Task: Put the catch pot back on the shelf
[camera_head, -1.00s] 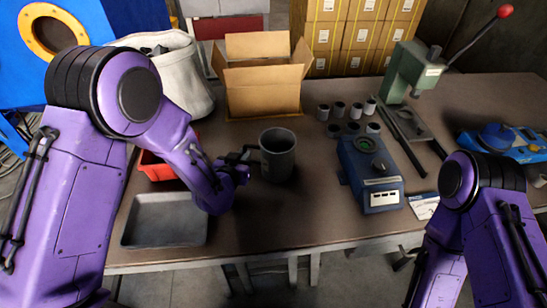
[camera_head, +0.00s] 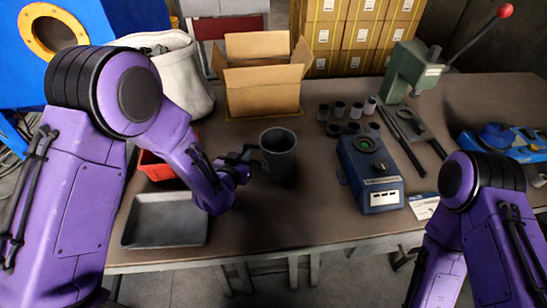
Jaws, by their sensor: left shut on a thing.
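The catch pot looks to be the dark grey mug-like pot (camera_head: 279,157) on the brown table, upright, near the middle of the view. Its handle is on its left side. My left gripper (camera_head: 248,155) is at that handle and is shut on it; the fingertips are small and dark here. My right arm comes in at the lower right, and its gripper is out of view. I cannot make out a shelf for the pot in this view.
A grey tray (camera_head: 166,220) and a red bin (camera_head: 157,166) lie left of the pot. An open cardboard box (camera_head: 262,92) stands behind it. A blue device (camera_head: 370,172), several small cups (camera_head: 339,109) and a green lever press (camera_head: 412,71) are to the right. The table front is clear.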

